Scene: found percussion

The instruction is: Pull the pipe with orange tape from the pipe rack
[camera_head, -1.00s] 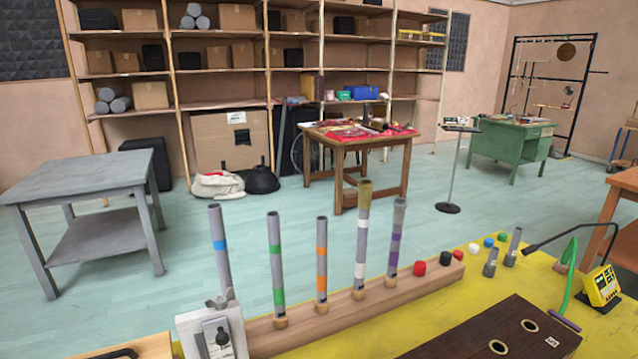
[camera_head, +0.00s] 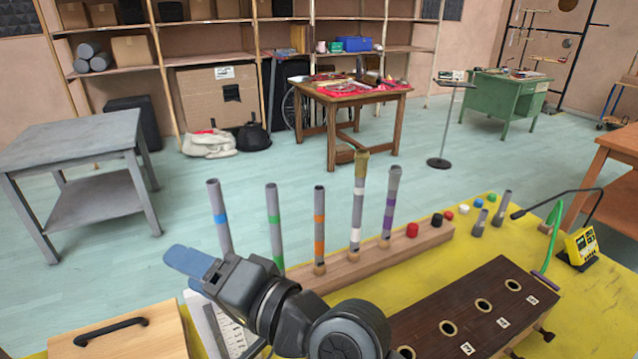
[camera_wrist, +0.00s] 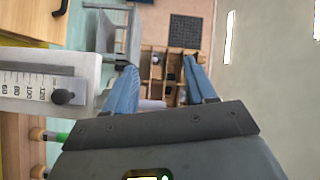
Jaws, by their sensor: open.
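The pipe with orange tape (camera_head: 319,225) stands upright in the wooden pipe rack (camera_head: 345,267), third from the left. To its left stand a green-taped pipe (camera_head: 274,219) and a blue-taped pipe (camera_head: 219,212). To its right stand a white-taped pipe (camera_head: 357,205) and a purple-taped pipe (camera_head: 390,205). My gripper (camera_head: 188,261) has blue fingers and is left of the rack's left end, apart from the orange-taped pipe. In the wrist view its fingers (camera_wrist: 164,88) are spread with nothing held. My arm hides the rack's left end.
A white device with a scale (camera_head: 222,322) stands by the rack's left end, partly behind my arm. A dark wooden box with holes (camera_head: 470,310) lies at right on the yellow table (camera_head: 440,262). A wooden case (camera_head: 120,340) is at front left. Red, white, blue and green caps lie right of the pipes.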

